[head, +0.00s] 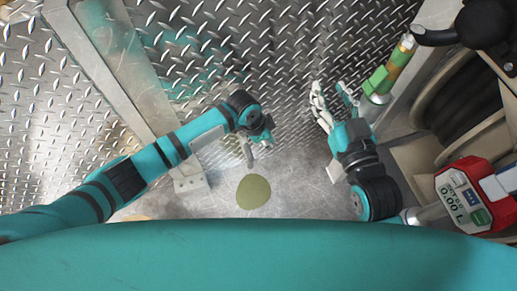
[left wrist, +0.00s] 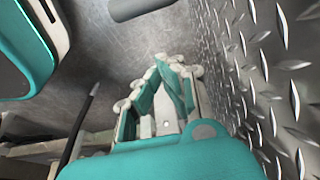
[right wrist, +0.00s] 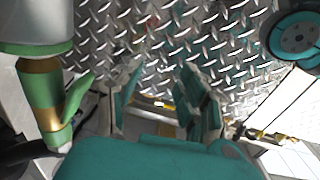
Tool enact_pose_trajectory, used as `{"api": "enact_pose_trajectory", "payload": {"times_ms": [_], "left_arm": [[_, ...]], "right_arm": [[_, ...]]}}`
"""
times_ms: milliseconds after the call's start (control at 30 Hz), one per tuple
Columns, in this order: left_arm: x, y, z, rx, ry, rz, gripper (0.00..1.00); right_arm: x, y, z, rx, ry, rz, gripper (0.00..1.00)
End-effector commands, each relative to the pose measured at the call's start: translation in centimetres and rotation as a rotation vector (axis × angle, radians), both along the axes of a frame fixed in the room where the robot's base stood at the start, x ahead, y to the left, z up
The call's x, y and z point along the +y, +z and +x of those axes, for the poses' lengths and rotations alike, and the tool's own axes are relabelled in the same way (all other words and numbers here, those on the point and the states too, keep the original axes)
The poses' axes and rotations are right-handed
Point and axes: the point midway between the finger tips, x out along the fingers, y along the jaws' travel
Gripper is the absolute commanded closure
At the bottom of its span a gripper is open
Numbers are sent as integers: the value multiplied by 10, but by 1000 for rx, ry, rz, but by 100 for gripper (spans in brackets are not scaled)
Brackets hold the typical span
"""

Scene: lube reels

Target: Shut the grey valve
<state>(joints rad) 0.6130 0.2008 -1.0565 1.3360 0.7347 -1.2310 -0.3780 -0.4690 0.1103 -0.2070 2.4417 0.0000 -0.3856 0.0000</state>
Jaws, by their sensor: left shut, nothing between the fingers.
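I cannot make out a grey valve for certain in any view. A green-handled valve (head: 378,80) on an upright pipe stands at the upper right of the head view; it also shows at the left of the right wrist view (right wrist: 75,97). My right gripper (head: 333,92) is open and empty, just left of this green valve and apart from it. Its two fingers show spread in the right wrist view (right wrist: 165,85). My left gripper (head: 258,150) is shut and empty near the middle, above the metal floor. A plain grey cylinder end (left wrist: 138,8) shows at the top of the left wrist view.
A red meter (head: 470,195) with a display and a hose reel (head: 465,105) stand at the right. A black handle (head: 485,22) is at the top right. A metal post (head: 115,70) stands at the left. An olive round patch (head: 253,191) is on the floor.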

Motion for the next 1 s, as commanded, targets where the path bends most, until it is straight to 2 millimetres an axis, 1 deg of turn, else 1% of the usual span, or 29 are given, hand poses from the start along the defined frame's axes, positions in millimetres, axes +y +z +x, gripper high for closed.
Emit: {"api": "enact_pose_trajectory", "payload": {"times_ms": [33,167,300,367,400,500,600,767,1000], "left_arm": [[-2,-9,1,1,0,2,100],[-6,-22,2,0,0,0,100],[-10,-36,3,-1,1,0,100],[-12,-41,4,-1,1,0,100],[-4,-39,3,-2,3,3,100],[11,-34,-3,-3,0,2,100],[20,-32,-6,-2,1,2,100],[26,-30,-8,-1,0,0,100],[27,-30,-9,-1,0,0,100]], "right_arm": [[2,8,1,-59,4,16,60],[5,36,-2,-217,13,57,60],[7,65,-10,-384,23,103,60],[8,75,-15,-448,27,121,60],[8,80,-17,-469,28,127,60],[7,85,-20,-496,29,135,60],[7,90,-23,-529,31,144,60],[7,93,-25,-550,32,150,60],[7,94,-25,-552,32,150,60]]}}
